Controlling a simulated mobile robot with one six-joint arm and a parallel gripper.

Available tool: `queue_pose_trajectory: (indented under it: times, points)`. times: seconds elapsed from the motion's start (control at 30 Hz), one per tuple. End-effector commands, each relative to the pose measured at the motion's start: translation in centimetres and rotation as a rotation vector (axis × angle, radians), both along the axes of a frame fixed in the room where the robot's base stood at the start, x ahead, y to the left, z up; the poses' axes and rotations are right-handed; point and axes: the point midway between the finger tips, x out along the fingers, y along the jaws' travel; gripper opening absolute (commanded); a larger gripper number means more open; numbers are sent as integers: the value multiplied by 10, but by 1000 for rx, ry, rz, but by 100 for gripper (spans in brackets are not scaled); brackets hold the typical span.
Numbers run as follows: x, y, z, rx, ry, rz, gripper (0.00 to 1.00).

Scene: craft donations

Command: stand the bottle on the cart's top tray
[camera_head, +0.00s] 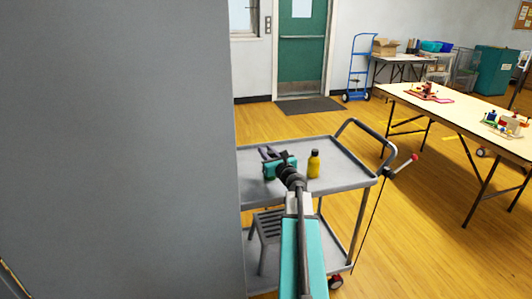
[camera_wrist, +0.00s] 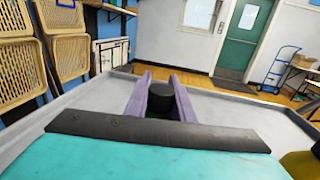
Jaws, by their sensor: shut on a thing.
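My gripper (camera_wrist: 161,82) has two purple fingers, closed on either side of a bottle with a round black cap (camera_wrist: 160,101). In the wrist view I see mainly its cap, with a dark green hint below it. In the head view my gripper (camera_head: 267,153) is low over the left part of the cart's grey top tray (camera_head: 336,151) and hides the held bottle. I cannot tell whether the bottle's base touches the tray. The tray also spreads around the fingers in the wrist view (camera_wrist: 80,95).
A yellow bottle (camera_head: 314,165) with a black cap stands on the tray, right of my gripper; it shows at the wrist view's right edge (camera_wrist: 301,165). A large grey panel (camera_head: 120,150) blocks the head view's left side. The cart's handle (camera_head: 368,132) is at the right.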

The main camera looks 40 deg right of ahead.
Motion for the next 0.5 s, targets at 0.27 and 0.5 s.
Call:
queue_pose_trajectory:
  times: [0.27, 0.5]
  points:
    - [0, 0, -1, 0, 0, 0, 41]
    - [0, 0, 0, 0, 0, 0, 41]
